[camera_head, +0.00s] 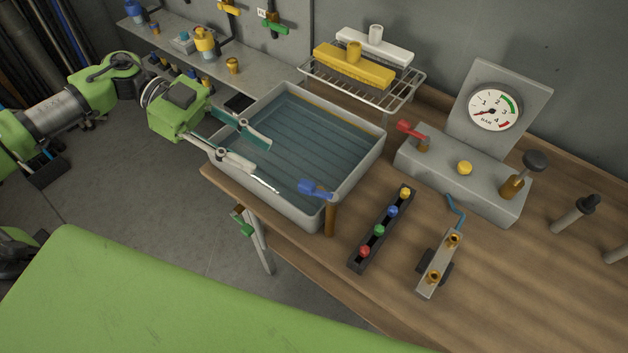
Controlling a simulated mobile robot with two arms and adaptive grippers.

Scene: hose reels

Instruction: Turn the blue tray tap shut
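The blue tap (316,188) sits at the front right corner of the grey tray (373,150), above a brown upright outlet (330,218). Its flat blue handle points left, in over the tray. The tray holds dark, ribbed-looking water or a ribbed floor; I cannot tell which. My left gripper (272,168) reaches in from the left over the tray's left part. Its two fingers are spread wide, with nothing between them. The fingertips are to the left of the blue handle and apart from it. My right gripper is not in view.
A wire rack (398,99) with a yellow block stands behind the tray. A grey gauge box (440,165) with a red lever (411,130) is on the right. A dark strip of coloured knobs (368,245) and a brass-fitted block (432,275) lie on the wooden bench (530,290).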

